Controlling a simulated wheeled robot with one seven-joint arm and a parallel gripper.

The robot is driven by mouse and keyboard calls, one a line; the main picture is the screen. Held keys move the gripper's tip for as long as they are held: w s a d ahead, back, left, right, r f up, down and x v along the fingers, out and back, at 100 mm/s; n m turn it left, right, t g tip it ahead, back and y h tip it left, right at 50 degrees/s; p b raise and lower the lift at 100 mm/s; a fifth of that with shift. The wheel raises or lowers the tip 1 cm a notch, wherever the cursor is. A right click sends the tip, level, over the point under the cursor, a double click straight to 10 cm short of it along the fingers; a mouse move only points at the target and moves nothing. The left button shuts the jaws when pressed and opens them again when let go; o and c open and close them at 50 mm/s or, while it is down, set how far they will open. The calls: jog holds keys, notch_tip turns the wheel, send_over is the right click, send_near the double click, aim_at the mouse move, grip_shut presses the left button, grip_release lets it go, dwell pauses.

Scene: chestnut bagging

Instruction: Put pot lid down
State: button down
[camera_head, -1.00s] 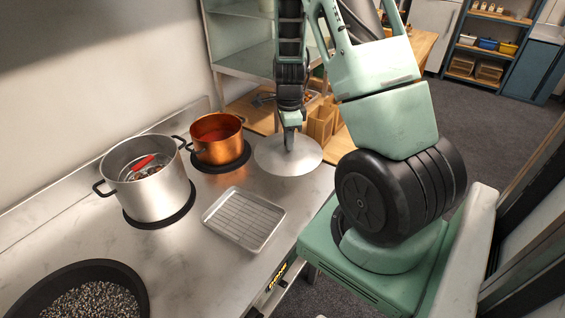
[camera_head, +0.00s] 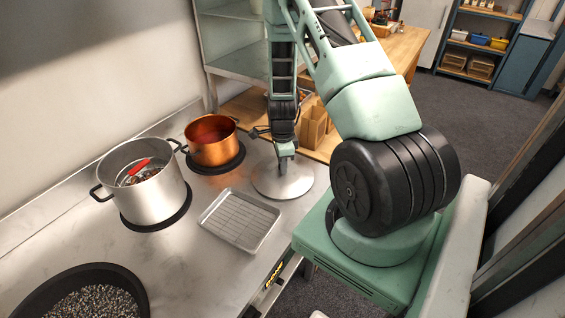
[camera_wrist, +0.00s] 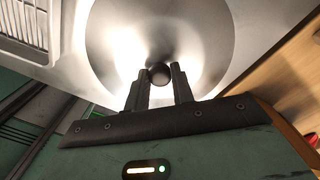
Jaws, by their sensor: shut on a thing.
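The pot lid (camera_head: 296,185) is a round, shiny metal disc with a dark knob. It lies flat at, or very close above, the steel counter, right of the copper pot; I cannot tell whether it touches. My gripper (camera_head: 285,155) is above the lid's middle, pointing down, shut on its knob. In the wrist view the lid (camera_wrist: 120,45) fills the upper middle, and the fingers of my gripper (camera_wrist: 159,76) stand on both sides of the round black knob.
A steel pot (camera_head: 150,195) with a red-handled thing inside stands on a black burner. The copper pot (camera_head: 212,145) stands behind it. A wire-racked tray (camera_head: 240,222) lies in front of the lid. A black pan (camera_head: 130,285) of dark grains is at front left.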

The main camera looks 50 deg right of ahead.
jog(key=shift+f, duration=0.15)
jog(key=c, duration=1.2)
grip_release()
